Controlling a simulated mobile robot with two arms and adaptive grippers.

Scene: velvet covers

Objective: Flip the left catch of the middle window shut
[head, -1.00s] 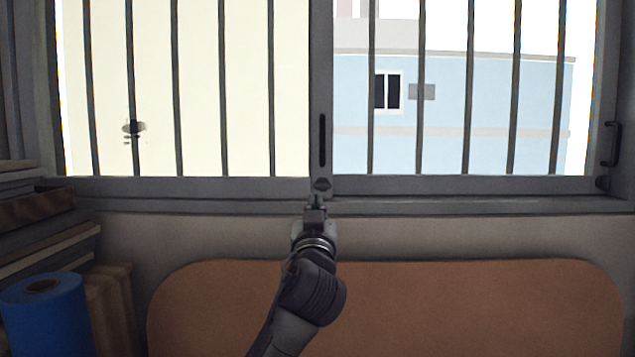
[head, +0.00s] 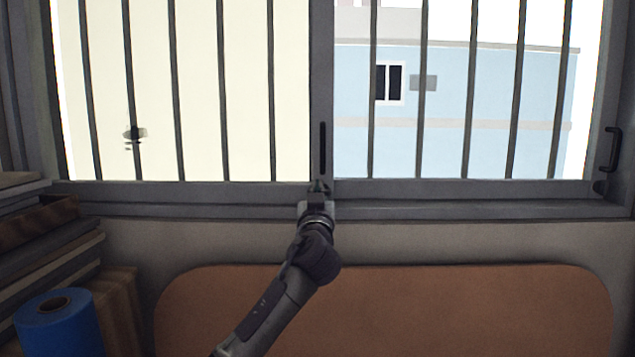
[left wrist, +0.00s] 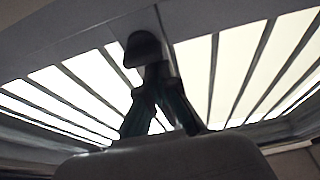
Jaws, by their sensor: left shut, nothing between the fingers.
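The middle window's left catch (left wrist: 143,48) is a small dark rounded piece at the foot of the central upright. It shows at the top middle of the left wrist view, just beyond the fingertips. In the head view it is mostly hidden behind my left gripper (head: 318,187). That gripper is shut and empty, its tips pointing at the catch. The fingers also show in the left wrist view (left wrist: 158,72), right by the catch; I cannot tell whether they touch it. My right gripper is not in view.
Vertical bars stand across the panes. A brown rounded panel (head: 430,310) is below the sill. A blue roll (head: 60,330) and stacked boards (head: 45,240) are at the left.

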